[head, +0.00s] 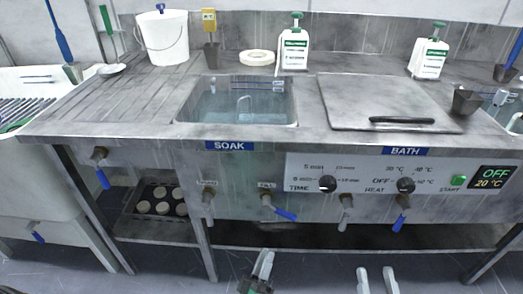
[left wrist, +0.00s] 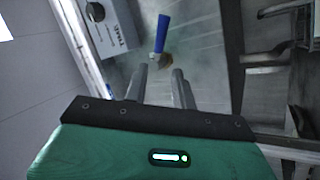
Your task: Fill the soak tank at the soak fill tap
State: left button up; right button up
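The soak tank (head: 290,104) is a rectangular sink basin above the SOAK label (head: 229,146), with bluish clear water inside below its rim. The soak fill tap (head: 267,199) sits on the front panel under the tank, its blue lever (head: 286,214) slanting down to the right. My left gripper (head: 264,262) is below the fill tap, apart from it. In the left wrist view my left gripper (left wrist: 159,82) is open and empty, with a blue tap lever (left wrist: 162,34) beyond its fingertips. My right gripper (head: 376,279) is open and empty at the bottom edge.
Other taps line the panel, including a drain tap (head: 208,198) and a bath tap (head: 401,215). A control panel (head: 335,170) is to the right. A lower shelf (head: 320,236) runs behind the grippers.

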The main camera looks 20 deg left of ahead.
aim_at(285, 215)
pick_arm(q)
jog(key=w+r+m+g+h+p, duration=0.1)
jog(key=w+r+h, duration=0.1)
jog(key=w, duration=0.2)
jog(key=w+d+r+m+g+h+p, duration=0.1)
jog(key=w+r+m+h+p, duration=0.1)
jog(key=w, duration=0.2)
jog(key=w+d+r+m+g+h+p, duration=0.1)
jog(key=w+h+p, duration=0.1)
jog(key=w, duration=0.2)
jog(key=shift+w+r+g, duration=0.25)
jog(key=shift+r+g, duration=0.05)
jog(key=shift+r, duration=0.1)
pick_arm(e)
jog(key=s+f+g+h, duration=0.1)
jog(key=s+f+g, duration=0.1)
jog(key=f+g, duration=0.3)
jog(key=s+d+f+g+h, duration=0.1)
jog(key=s+f+g, duration=0.2)
jog(key=f+g, duration=0.2)
notch_tip(285, 215, down, 2)
jog(key=shift+d+f+g+h, duration=0.1)
jog(key=shift+d+g+h, duration=0.15)
jog(key=shift+g+h, duration=0.05)
jog(key=shift+n, duration=0.3)
pick_arm(q)
grip_shut()
pick_arm(e)
jog(key=shift+s, duration=0.1)
